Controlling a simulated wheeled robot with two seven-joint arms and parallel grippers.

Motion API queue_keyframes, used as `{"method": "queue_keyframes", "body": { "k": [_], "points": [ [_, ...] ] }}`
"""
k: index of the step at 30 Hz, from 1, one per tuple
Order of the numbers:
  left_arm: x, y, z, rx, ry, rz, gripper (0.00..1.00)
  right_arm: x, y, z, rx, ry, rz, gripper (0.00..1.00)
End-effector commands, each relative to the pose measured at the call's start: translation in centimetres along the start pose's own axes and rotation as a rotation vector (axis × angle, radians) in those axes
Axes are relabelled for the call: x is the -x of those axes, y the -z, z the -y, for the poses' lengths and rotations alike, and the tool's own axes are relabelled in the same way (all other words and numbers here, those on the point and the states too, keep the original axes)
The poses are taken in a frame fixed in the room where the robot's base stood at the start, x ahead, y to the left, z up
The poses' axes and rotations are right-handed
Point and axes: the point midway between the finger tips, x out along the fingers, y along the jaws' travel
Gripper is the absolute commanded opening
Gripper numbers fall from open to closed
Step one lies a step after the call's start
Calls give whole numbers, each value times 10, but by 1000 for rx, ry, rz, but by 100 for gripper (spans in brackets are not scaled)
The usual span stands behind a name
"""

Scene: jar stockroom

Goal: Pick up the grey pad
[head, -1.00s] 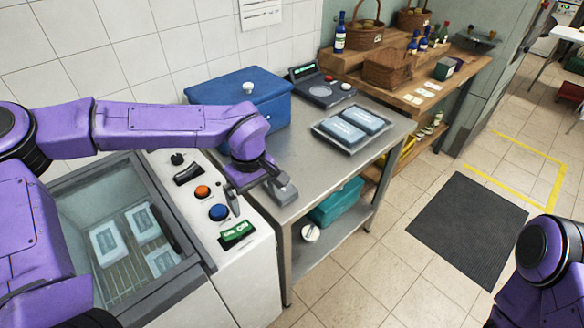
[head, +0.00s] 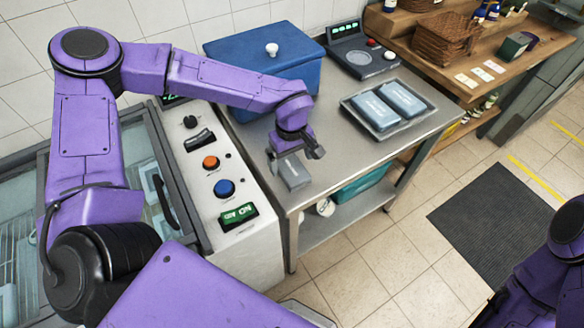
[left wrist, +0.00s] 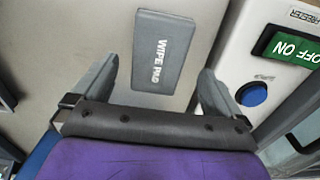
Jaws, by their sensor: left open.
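The grey pad (head: 294,173) lies flat on the steel table (head: 345,150), near its front left corner. It also shows in the left wrist view (left wrist: 161,50), with the words "WIPE PAD" on it. My left gripper (head: 297,153) is open and empty, just above and behind the pad in the head view. In the left wrist view the pad lies ahead of and between the two spread fingers (left wrist: 160,82), nearer the right one. My right arm shows at the lower right edge of the head view, but its gripper is out of sight.
A blue box (head: 265,62) with a white knob stands behind the gripper. A tray (head: 386,108) with two blue-grey packs and a dark scale (head: 361,58) are farther right. The freezer's control panel (head: 215,170) borders the table on the left.

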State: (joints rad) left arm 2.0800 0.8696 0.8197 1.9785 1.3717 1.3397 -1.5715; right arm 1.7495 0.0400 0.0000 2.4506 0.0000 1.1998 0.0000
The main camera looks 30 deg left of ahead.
Motion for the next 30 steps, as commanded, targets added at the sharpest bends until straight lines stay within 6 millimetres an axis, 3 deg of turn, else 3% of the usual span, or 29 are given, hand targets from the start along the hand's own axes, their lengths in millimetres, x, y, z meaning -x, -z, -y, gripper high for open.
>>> {"method": "queue_keyframes", "body": {
  "k": [5, 12, 17, 18, 26, 30],
  "points": [
    [-25, 0, 1, 3, 2, 1, 100, 6, 3, 0, -1, 1, -1, 0],
    [-28, 1, 1, 4, 0, 0, 97, 6, 3, 0, 0, 0, -1, 0],
    [-28, 1, 2, 4, 0, 0, 45, 6, 3, 0, 0, 0, -1, 0],
    [-28, 1, 2, 4, 0, 0, 40, 6, 3, 0, 0, 1, -1, 0],
    [-27, 1, 2, 4, 1, 0, 40, 5, 3, 0, 0, 1, -1, 0],
    [-17, 1, 1, 4, -3, -1, 40, 4, 2, 0, 0, 1, -1, 0]
  ]
}}
